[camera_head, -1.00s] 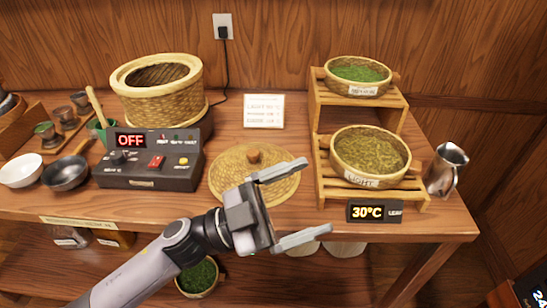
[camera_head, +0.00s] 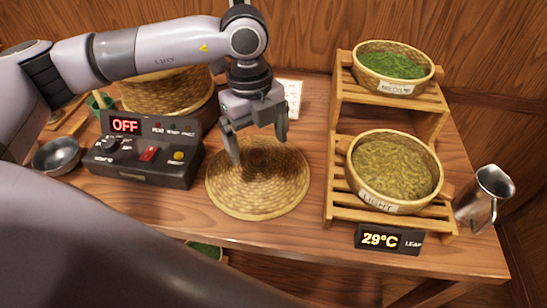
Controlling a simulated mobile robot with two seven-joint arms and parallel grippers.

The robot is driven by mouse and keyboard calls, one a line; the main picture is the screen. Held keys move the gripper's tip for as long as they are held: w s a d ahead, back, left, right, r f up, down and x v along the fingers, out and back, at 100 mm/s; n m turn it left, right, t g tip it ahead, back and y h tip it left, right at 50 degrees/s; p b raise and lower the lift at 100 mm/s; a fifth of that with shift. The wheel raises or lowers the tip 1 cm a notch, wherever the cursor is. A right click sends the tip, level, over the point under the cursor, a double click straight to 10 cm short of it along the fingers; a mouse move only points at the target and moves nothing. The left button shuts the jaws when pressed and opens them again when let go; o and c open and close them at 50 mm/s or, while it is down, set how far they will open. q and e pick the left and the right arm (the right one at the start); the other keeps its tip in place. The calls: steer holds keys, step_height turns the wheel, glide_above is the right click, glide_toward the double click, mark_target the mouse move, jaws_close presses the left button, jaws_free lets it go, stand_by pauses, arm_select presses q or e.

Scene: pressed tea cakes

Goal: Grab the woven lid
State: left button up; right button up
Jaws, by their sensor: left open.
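The round woven lid (camera_head: 258,196) lies flat on the table in the middle of the head view. My left gripper (camera_head: 257,152) points down over the far part of the lid, with its two fingers apart on either side of the lid's middle. The lid's knob is mostly hidden between and behind the fingers, and I cannot tell whether the fingers touch it. My right gripper does not show.
A control box (camera_head: 146,158) reading OFF stands left of the lid, before a woven steamer basket (camera_head: 165,90) partly hidden by my arm. On the right, a wooden rack (camera_head: 337,190) holds two leaf baskets. A metal pitcher (camera_head: 484,197) stands at far right.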

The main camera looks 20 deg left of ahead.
mark_target(256, 153)
arm_select(q)
steer(key=shift+w+a+r+y, duration=0.4)
steer(key=shift+w+a, duration=0.1)
steer(key=shift+a, duration=0.15)
steer(key=shift+w+a+f+n, duration=0.15)
steer(key=shift+a+n, duration=0.05)
steer(key=shift+n, duration=0.1)
step_height(256, 153, down, 7)
steer(key=shift+w+d+r+p, duration=0.1)
steer(key=shift+w+d+p, duration=0.05)
steer(key=shift+p, duration=0.75)
jaws_close()
